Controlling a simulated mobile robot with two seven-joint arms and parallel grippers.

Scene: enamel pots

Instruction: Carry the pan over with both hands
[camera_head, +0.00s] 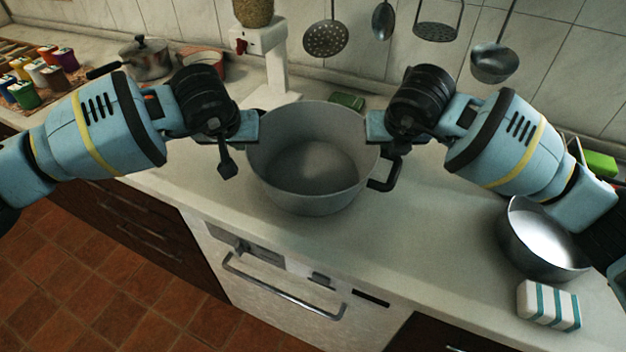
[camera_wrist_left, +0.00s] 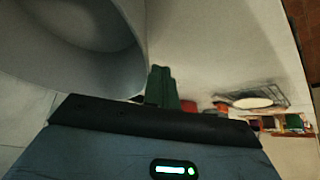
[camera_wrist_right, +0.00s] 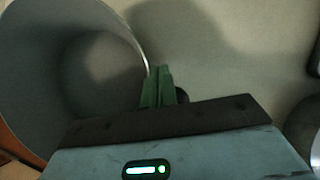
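The pan is a large, deep grey pot (camera_head: 310,165) with a black loop handle at its right side. It is in the middle of the head view, over the counter, and looks empty. My left gripper (camera_head: 248,126) is at its left rim and my right gripper (camera_head: 376,128) is at its right rim, above the black handle (camera_head: 386,178). In both wrist views the green fingers, left (camera_wrist_left: 161,86) and right (camera_wrist_right: 158,86), are close together beside the pan wall. The exact grip points are hidden. I cannot tell whether the pan touches the counter.
A small metal pan (camera_head: 545,240) and a striped block (camera_head: 548,306) are at the right of the counter (camera_head: 430,240). A white stand (camera_head: 272,60) is behind the pot. A lidded pot (camera_head: 146,60) is at the back left. Utensils hang on the wall. The counter front is clear.

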